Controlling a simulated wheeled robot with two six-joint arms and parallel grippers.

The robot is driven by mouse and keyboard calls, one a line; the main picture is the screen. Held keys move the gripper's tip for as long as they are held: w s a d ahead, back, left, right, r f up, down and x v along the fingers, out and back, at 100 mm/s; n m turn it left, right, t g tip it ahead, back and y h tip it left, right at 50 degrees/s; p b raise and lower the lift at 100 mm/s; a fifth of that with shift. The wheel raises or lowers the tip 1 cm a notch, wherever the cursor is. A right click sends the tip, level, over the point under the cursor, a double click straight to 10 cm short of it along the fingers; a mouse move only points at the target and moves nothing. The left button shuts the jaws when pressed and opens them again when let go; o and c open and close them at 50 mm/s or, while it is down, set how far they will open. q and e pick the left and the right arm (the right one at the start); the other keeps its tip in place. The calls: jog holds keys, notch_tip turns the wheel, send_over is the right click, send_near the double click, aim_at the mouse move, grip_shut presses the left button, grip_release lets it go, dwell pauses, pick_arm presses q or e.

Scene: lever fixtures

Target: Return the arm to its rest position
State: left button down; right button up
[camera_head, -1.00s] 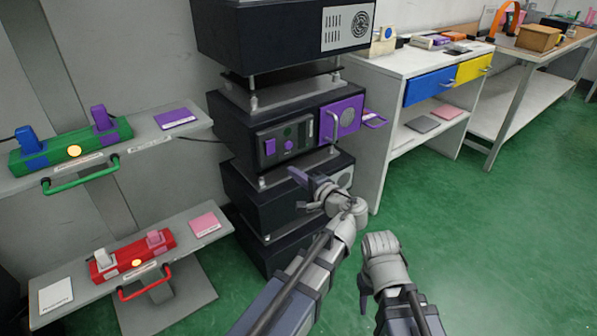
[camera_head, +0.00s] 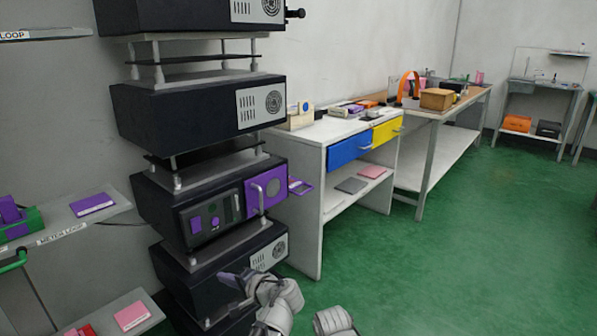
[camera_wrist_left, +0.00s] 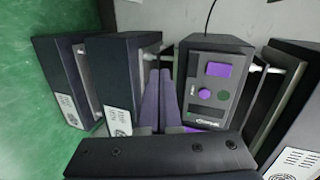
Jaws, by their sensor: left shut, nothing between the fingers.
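My left gripper (camera_head: 236,282) is at the bottom of the head view, in front of the lower part of the rack of dark boxes. Its purple fingers (camera_wrist_left: 158,102) lie together in the left wrist view, with nothing between them. They point toward the dark unit with purple controls (camera_wrist_left: 213,85), and appear apart from it. That unit (camera_head: 170,208) also shows in the head view, with a purple panel and a grey handle at its right end. Only a grey joint of my right arm shows at the bottom edge; its gripper is out of view.
A white bench (camera_head: 310,155) with blue and yellow drawers stands right of the rack. A longer table (camera_head: 425,125) continues behind it. Green floor (camera_head: 450,240) at right is clear.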

pick_arm(q)
jog(key=s+d+f+n+g+h, duration=0.2)
jog(key=s+f+n+g+h, duration=0.35)
jog(key=s+f+h, duration=0.65)
jog(key=s+d+f+m+g+y, duration=0.1)
jog(key=s+d+m, duration=0.15)
jog(key=d, duration=0.45)
jog(key=s+d+f+m+g, duration=0.15)
jog(key=s+d, duration=0.25)
jog(key=d, duration=0.4)
notch_tip(320, 180, up, 38)
jog(key=p, duration=3.8)
jog(key=shift+r+p, duration=0.25)
jog(key=shift+p, duration=0.1)
jog(key=shift+n, duration=0.25)
jog(key=shift+a, duration=0.15)
